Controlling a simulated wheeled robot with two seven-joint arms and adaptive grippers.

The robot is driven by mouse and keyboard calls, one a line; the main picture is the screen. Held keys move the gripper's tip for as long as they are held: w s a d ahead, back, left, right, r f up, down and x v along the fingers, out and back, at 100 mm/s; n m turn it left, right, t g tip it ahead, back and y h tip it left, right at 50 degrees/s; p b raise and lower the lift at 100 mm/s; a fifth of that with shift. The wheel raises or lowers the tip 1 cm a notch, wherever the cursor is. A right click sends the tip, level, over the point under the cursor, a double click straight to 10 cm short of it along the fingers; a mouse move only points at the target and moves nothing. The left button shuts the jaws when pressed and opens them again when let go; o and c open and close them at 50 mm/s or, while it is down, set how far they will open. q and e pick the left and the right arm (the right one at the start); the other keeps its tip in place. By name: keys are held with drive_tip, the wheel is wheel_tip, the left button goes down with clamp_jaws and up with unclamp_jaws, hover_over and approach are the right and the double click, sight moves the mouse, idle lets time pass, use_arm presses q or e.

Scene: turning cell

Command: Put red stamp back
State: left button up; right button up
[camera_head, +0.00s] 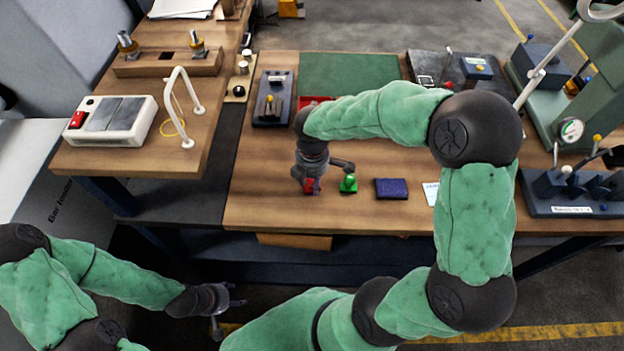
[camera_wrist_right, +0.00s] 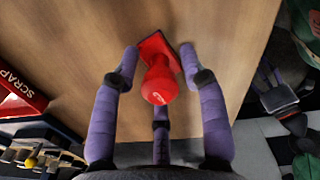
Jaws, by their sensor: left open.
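The red stamp (camera_head: 309,187) stands on the wooden bench near its front edge, left of the green stamp (camera_head: 348,184). In the right wrist view the red stamp (camera_wrist_right: 160,82) shows its round knob and square base. My right gripper (camera_head: 318,178) is low over it. Its fingers (camera_wrist_right: 158,75) are spread around the stamp, with visible gaps at both sides; contact at the third finger cannot be told. My left gripper (camera_head: 226,300) is open and empty, in front of the bench above the floor.
A dark blue pad (camera_head: 391,188) and a white card (camera_head: 431,192) lie right of the green stamp. A red scrap box (camera_wrist_right: 18,95) is partly hidden by my arm in the head view. A dark block with levers (camera_head: 273,98) stands at the left. Bare wood lies around the stamps.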

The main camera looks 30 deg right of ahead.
drive_tip(key=shift+r, duration=0.1)
wheel_tip(320, 180, up, 12)
drive_tip(key=p, duration=0.3)
idle(0.4)
drive_tip(key=shift+r, duration=0.1)
idle(0.4)
